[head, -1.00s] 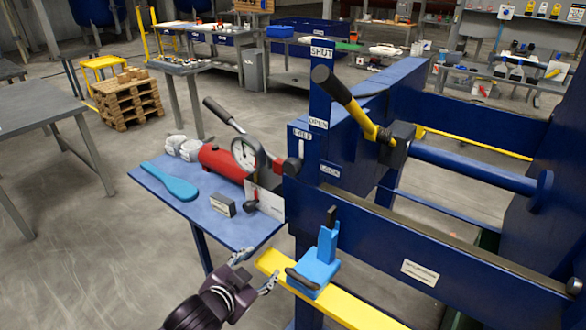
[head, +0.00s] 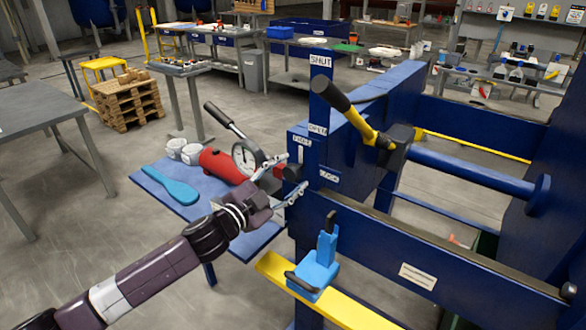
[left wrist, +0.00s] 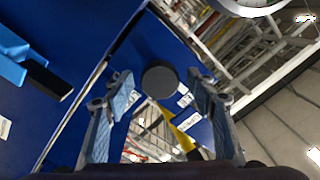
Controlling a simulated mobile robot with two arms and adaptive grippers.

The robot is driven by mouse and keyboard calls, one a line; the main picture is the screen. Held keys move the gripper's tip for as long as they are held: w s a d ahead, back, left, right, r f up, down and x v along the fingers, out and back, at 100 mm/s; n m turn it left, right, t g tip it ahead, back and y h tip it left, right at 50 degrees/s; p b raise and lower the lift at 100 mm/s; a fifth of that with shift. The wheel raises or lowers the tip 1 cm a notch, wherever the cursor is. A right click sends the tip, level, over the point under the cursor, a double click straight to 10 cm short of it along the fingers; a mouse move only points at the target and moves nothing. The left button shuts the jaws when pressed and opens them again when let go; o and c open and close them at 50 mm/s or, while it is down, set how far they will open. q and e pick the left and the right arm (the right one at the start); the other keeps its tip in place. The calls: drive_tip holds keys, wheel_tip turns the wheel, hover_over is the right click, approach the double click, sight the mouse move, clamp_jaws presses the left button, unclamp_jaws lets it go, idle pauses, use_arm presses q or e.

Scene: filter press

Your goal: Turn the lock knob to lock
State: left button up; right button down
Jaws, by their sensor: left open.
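The lock knob (head: 291,172) is a dark round knob on the blue press post, between the "FREE" label (head: 302,134) and the "LOCK" label (head: 328,177). In the left wrist view the knob (left wrist: 160,78) shows as a dark disc between my fingers. My left gripper (head: 292,174) is open, with one fingertip above the knob and one below it. In the left wrist view the left gripper (left wrist: 160,88) has a finger on each side of the knob, with visible gaps. The knob's pointer is hidden. My right gripper is not in view.
A lever with a black grip (head: 335,95) and yellow shaft stands above and right. A blue bracket (head: 320,265) sits on the yellow rail (head: 345,310) below. A red pump with a gauge (head: 243,156) and a light-blue paddle (head: 170,185) are on the blue side table.

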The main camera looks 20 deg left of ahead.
use_arm(q)
drive_tip(key=shift+x, duration=0.8)
drive_tip(key=shift+c, duration=0.6)
drive_tip(key=c, duration=1.1)
